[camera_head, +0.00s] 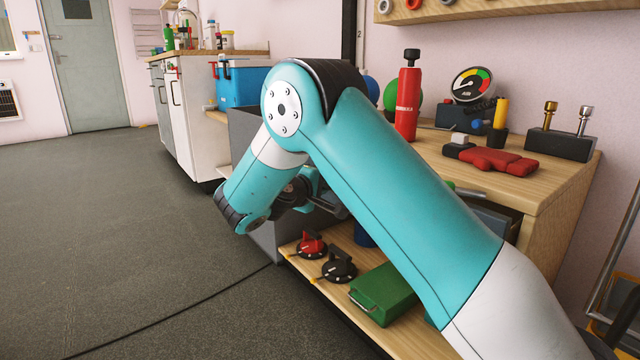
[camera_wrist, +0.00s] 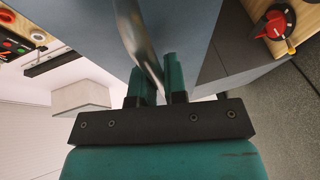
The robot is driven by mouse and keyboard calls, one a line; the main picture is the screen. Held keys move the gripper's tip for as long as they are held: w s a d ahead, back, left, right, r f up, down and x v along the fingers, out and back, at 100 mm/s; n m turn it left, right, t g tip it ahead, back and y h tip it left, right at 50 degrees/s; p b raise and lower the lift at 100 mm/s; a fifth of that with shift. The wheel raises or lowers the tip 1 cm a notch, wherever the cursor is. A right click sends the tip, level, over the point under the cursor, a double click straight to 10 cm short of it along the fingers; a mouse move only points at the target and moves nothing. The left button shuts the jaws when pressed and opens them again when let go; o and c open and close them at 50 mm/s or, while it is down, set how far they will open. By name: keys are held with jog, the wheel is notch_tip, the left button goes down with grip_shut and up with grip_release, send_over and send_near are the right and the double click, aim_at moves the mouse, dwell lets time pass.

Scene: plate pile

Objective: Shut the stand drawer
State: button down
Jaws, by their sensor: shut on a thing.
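My gripper (camera_wrist: 161,75) is shut on a curved metal bar handle (camera_wrist: 143,42) in the wrist view. The handle stands in front of a smooth blue-grey face (camera_wrist: 204,22), which looks like the drawer front. In the head view the grey stand (camera_head: 268,238) shows behind and below my bent arm, left of the wooden bench. My arm hides most of the drawer and the gripper's grip there. How far the drawer is out cannot be told.
The bench's lower shelf holds a red-topped knob device (camera_head: 312,244), a black one (camera_head: 339,266) and a green box (camera_head: 383,293). A red bottle (camera_head: 407,104) stands on the bench top. A blue box (camera_head: 239,87) is behind my arm. The floor at left is open, with one cable (camera_head: 180,318).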

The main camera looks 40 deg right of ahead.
jog(key=d+p, duration=0.1)
jog(key=d, duration=0.3)
jog(key=shift+w+p, duration=0.1)
jog(key=shift+p, duration=0.2)
jog(key=c, duration=1.2)
grip_release()
jog(key=shift+d, duration=0.2)
jog(key=shift+o, duration=0.2)
jog(key=shift+a+r, duration=0.15)
jog(key=p+v, duration=0.6)
jog(key=v, duration=1.1)
jog(key=shift+p, duration=0.4)
